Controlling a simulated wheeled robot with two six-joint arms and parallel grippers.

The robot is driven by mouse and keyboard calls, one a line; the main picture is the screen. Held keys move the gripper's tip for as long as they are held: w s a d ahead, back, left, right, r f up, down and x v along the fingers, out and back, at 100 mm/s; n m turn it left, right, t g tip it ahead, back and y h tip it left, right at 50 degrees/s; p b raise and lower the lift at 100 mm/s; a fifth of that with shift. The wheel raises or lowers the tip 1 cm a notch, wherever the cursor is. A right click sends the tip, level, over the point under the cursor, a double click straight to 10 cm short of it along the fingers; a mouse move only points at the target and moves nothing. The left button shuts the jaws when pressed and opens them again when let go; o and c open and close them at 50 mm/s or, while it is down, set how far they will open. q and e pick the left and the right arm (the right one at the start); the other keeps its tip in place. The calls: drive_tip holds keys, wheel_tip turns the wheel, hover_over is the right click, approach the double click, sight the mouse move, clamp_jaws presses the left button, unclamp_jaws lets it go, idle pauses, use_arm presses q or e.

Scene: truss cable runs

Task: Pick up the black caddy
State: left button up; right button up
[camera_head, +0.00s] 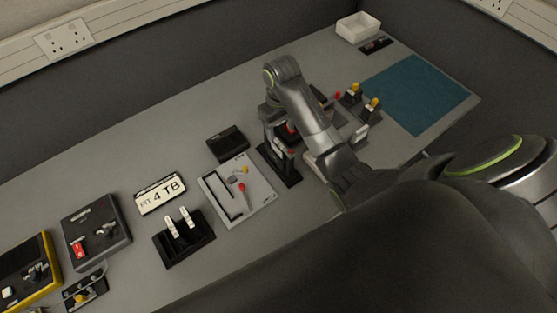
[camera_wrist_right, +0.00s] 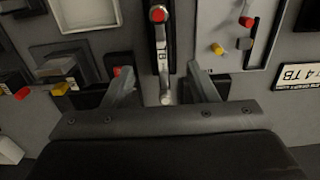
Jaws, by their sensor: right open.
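A narrow black upright piece, which I take to be the black caddy, shows in the right wrist view (camera_wrist_right: 152,50) with a silver lever and a red round end along it. In the head view a black base (camera_head: 286,178) with a red part stands under my right gripper (camera_head: 277,124), partly hidden by the arm. In the right wrist view my right gripper (camera_wrist_right: 163,82) is open, its two fingers apart on either side of the lever's line. I cannot tell whether the fingers touch it. My left gripper is out of view.
A black box (camera_head: 228,144) and a light panel (camera_head: 251,205) with red and yellow knobs lie left of the arm. A black holder (camera_head: 183,240), a 4 TB sign (camera_head: 160,193) and several units stand further left. A blue mat (camera_head: 417,95) lies at right, mostly bare.

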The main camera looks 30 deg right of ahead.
sight(280, 144)
wheel_tip(280, 144, down, 3)
drive_tip(key=shift+w+r+b, duration=0.1)
drive_tip(key=shift+r+b, duration=0.05)
drive_tip(key=shift+b, duration=0.15)
wheel_tip(280, 144, down, 4)
drive_tip(key=shift+r+p, duration=0.2)
drive_tip(key=shift+p, duration=0.35)
drive_tip(key=shift+f, duration=0.75)
drive_tip(key=shift+a+f, duration=0.1)
drive_tip(key=shift+f, duration=0.2)
wheel_tip(280, 144, down, 3)
drive_tip(key=shift+w+a+p, duration=0.1)
drive_tip(key=shift+w+p, duration=0.05)
drive_tip(key=shift+p, duration=0.5)
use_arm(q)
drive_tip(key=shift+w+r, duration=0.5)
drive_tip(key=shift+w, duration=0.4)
use_arm(e)
drive_tip(key=shift+f, duration=0.65)
drive_tip(key=c, duration=1)
